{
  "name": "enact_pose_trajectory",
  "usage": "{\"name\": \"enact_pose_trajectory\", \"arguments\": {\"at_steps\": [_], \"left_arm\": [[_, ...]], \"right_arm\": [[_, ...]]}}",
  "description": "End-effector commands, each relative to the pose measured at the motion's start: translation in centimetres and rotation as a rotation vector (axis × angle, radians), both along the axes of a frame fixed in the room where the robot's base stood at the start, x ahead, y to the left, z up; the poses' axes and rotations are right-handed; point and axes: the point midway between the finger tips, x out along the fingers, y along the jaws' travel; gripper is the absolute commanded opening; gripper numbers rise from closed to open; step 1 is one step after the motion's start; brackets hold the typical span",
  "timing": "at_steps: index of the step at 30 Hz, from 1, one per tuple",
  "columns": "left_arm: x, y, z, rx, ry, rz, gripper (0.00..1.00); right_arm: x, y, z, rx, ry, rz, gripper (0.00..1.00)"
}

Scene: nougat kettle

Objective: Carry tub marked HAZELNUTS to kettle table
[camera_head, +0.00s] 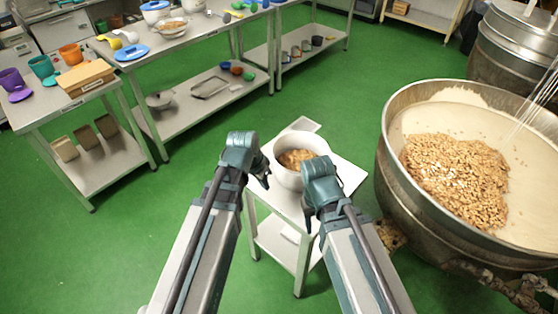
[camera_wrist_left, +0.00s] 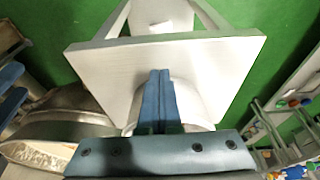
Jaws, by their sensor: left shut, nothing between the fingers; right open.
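A white tub (camera_head: 284,176) with brown nuts in it stands upright on a small white table (camera_head: 349,178) beside the kettle. No marking on it can be read. My left gripper (camera_head: 264,180) is shut and empty at the tub's left side; I cannot tell whether it touches. My right gripper (camera_head: 309,218) is open at the tub's front right. In the left wrist view the shut left fingers (camera_wrist_left: 158,98) hide part of the tub (camera_wrist_left: 196,108), which shows behind them over the tabletop (camera_wrist_left: 215,60).
A pale flat piece (camera_head: 303,125) lies behind the tub. Steel tables (camera_head: 190,45) with bowls and cups line the back left. Green floor (camera_head: 190,150) is free on the left.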

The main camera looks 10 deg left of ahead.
Motion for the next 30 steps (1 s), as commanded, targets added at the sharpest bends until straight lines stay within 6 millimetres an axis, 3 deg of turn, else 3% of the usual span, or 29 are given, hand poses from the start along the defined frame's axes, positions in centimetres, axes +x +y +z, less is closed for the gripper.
{"name": "enact_pose_trajectory", "arguments": {"at_steps": [1, 3, 14, 20, 30], "left_arm": [[0.3, 0.2, 1.4, -0.003, -0.007, -0.002, 0.00], [0.5, 0.3, 1.9, -0.004, -0.013, -0.006, 0.00], [0.7, 0.4, 1.7, -0.007, -0.019, -0.011, 0.00], [0.9, 0.2, 0.3, -0.006, -0.018, -0.011, 0.00], [2.0, -0.6, -4.1, -0.007, -0.017, -0.011, 0.00]], "right_arm": [[0.0, 0.0, 1.4, 0.000, 0.000, 0.000, 0.50], [0.0, 0.0, 1.8, 0.000, 0.000, -0.001, 0.50], [0.0, 0.0, 1.6, 0.001, 0.000, -0.001, 0.50], [0.0, 0.0, 0.2, 0.000, 0.000, 0.000, 0.50], [0.0, 0.0, -4.2, 0.000, 0.000, 0.000, 0.50]]}}
